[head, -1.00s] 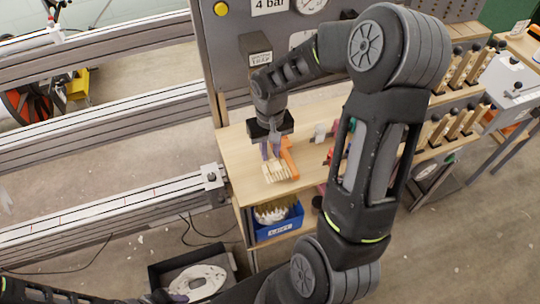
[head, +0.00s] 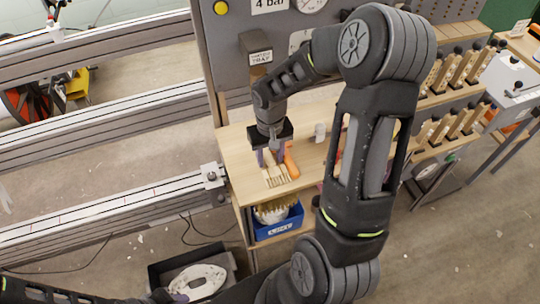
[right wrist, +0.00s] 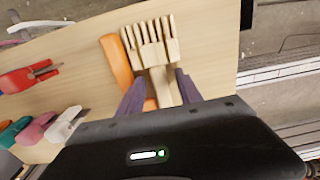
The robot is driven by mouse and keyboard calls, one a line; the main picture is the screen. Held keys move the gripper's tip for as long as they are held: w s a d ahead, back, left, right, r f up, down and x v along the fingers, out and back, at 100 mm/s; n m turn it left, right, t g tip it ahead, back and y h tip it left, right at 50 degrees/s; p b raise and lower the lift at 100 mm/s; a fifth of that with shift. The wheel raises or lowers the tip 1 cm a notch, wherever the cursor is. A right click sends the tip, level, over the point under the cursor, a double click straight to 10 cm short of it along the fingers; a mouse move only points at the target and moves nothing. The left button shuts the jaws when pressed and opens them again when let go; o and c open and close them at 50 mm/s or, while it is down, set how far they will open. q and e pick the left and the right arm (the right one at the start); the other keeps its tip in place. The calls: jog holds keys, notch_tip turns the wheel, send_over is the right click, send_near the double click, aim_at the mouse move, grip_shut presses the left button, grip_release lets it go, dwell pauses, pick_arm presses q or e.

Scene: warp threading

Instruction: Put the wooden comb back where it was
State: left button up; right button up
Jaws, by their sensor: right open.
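The wooden comb (head: 275,175) lies on the wooden bench top near its left front corner, its teeth toward the front edge. In the right wrist view the comb (right wrist: 152,42) shows its teeth away from my gripper and its handle between my fingers. My right gripper (head: 268,161) is above the comb's handle, fingers pointing down. In the right wrist view the gripper (right wrist: 158,88) is open, one finger on each side of the handle. An orange-handled tool (right wrist: 117,60) lies right beside the comb, partly hidden by one finger. My left gripper is not in view.
The bench top (head: 235,150) has a small white object (head: 320,132) farther right. Red pliers (right wrist: 27,77) and several coloured clips lie on it in the right wrist view. A blue bin (head: 280,228) sits on the shelf below. Metal rails (head: 110,210) run to the left.

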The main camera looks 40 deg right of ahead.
aim_at(270, 158)
jog(key=shift+r, duration=0.1)
jog(key=shift+r, duration=0.2)
notch_tip(270, 158, up, 12)
jog(key=shift+f, duration=0.15)
dwell(0.5)
jog(key=shift+o, duration=0.5)
